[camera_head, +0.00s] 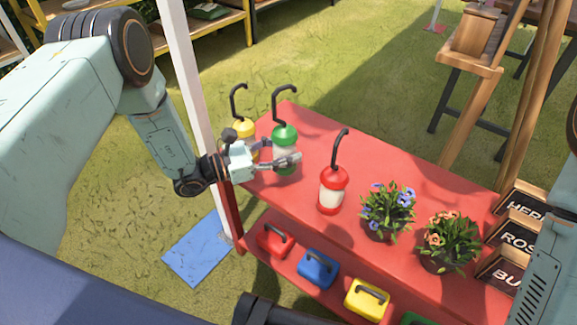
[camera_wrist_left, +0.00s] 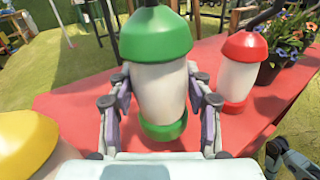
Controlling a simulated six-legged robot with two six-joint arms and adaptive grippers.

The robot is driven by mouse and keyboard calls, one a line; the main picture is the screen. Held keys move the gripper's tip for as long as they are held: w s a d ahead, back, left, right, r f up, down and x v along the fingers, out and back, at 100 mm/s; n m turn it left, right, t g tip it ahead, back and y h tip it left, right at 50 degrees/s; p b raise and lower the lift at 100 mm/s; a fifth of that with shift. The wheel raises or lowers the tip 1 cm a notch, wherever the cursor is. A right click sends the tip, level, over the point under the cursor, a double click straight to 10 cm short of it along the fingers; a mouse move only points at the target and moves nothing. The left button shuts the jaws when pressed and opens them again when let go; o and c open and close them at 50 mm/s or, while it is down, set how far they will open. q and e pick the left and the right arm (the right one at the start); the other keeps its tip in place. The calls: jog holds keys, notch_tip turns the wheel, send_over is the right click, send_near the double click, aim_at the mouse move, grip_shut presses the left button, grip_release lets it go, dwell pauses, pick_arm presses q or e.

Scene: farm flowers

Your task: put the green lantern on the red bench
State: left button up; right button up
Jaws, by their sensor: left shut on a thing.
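The green lantern (camera_head: 285,136) has a green cap and base, a white body and a dark hook. It is upright at the far left end of the red bench (camera_head: 385,165). My left gripper (camera_head: 292,161) is shut on it, and the gripper partly hides its body in the head view. In the left wrist view, the green lantern (camera_wrist_left: 158,85) stands between the two fingers of my left gripper (camera_wrist_left: 160,105). I cannot tell whether its base touches the bench top. My right gripper is not in view; part of my right arm shows at the right edge.
A yellow lantern (camera_head: 243,128) stands just left of the green one, close to my gripper. A red lantern (camera_head: 332,190) and two flower pots (camera_head: 388,212) stand to the right. A lower shelf holds several coloured boxes (camera_head: 318,268). The bench top behind the red lantern is clear.

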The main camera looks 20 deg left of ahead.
pick_arm(q)
notch_tip(320, 180, down, 4)
jog(key=shift+s+d+r+b, duration=0.1)
jog(key=shift+r+b, duration=0.15)
jog(key=shift+b, duration=0.5)
jog(key=shift+f, duration=0.25)
jog(key=shift+r, duration=0.1)
jog(key=o, duration=1.4)
